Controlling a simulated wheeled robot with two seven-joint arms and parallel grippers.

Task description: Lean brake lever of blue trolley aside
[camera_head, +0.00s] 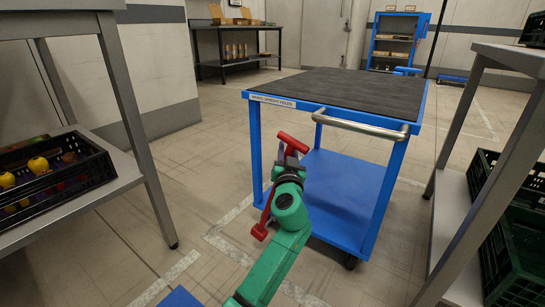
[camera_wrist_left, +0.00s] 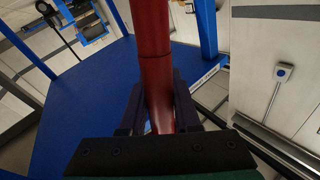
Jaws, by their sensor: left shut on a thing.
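The blue trolley (camera_head: 258,150) stands ahead of me, with a dark top, a silver push bar (camera_head: 360,126) and a blue lower shelf. Its red brake lever (camera_head: 293,142) is at the near left side, tilted, with a crosswise grip at its top and a red lower end near the floor. My left gripper (camera_head: 291,164) is shut on the lever just below the grip. In the left wrist view the red shaft (camera_wrist_left: 154,40) runs up between the dark fingers (camera_wrist_left: 160,112). My green arm hides part of the lever. My right gripper is not in view.
A grey table with a black fruit crate (camera_head: 62,190) on its lower shelf is at the left. A metal rack with green crates (camera_head: 515,250) is at the right. A workbench (camera_head: 235,27) and a blue shelf unit (camera_head: 395,40) stand at the back. Open floor lies left of the trolley.

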